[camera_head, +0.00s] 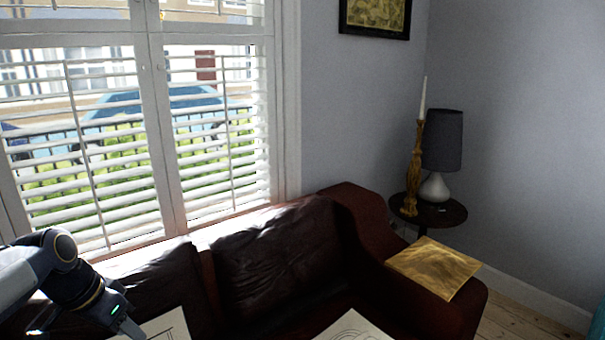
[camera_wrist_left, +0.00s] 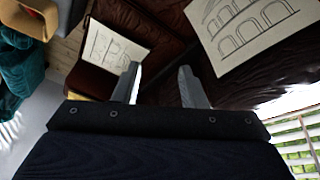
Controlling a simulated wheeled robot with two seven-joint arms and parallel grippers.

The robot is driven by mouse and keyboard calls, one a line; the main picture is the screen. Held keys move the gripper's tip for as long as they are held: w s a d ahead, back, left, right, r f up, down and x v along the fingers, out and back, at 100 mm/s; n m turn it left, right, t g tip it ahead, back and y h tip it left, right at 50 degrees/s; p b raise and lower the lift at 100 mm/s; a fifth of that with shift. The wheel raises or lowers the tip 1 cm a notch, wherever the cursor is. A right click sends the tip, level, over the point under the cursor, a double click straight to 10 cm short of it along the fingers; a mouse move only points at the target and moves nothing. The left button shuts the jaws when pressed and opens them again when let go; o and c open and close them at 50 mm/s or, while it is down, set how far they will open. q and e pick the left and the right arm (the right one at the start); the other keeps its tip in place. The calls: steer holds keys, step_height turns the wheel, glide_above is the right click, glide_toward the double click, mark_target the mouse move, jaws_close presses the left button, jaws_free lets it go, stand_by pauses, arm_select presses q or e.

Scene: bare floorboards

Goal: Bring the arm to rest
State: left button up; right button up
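My left arm (camera_head: 75,280) comes in at the lower left of the head view, in front of the window and the dark leather sofa. Its gripper end is partly cut off by the bottom edge there. In the left wrist view the left gripper (camera_wrist_left: 159,67) has its two fingers spread apart with nothing between them. The fingers point toward the sofa and the drawing sheets, and I see no contact. My right arm and right gripper are in neither view.
Drawing sheets (camera_head: 352,328) (camera_wrist_left: 115,48) lie on the dark red sofa (camera_head: 270,260). A gold cloth or cushion (camera_head: 435,267) lies on its right arm. A round side table (camera_head: 455,214) holds a lamp (camera_head: 442,140) and candlestick (camera_head: 414,175). A shuttered window (camera_head: 150,130) stands behind.

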arm_select(q)
steer(key=s+d+f+n+t, duration=0.1)
steer(key=s+d+f+n, duration=0.1)
steer(key=s+d, duration=0.4)
steer(key=s+d+f+n+t+h, duration=0.1)
steer(key=s+d+f+n, duration=0.2)
steer(key=s, duration=0.9)
steer(key=d+f, duration=0.1)
steer(key=d, duration=0.2)
steer(key=shift+s+d+n, duration=0.2)
steer(key=shift+n, duration=0.1)
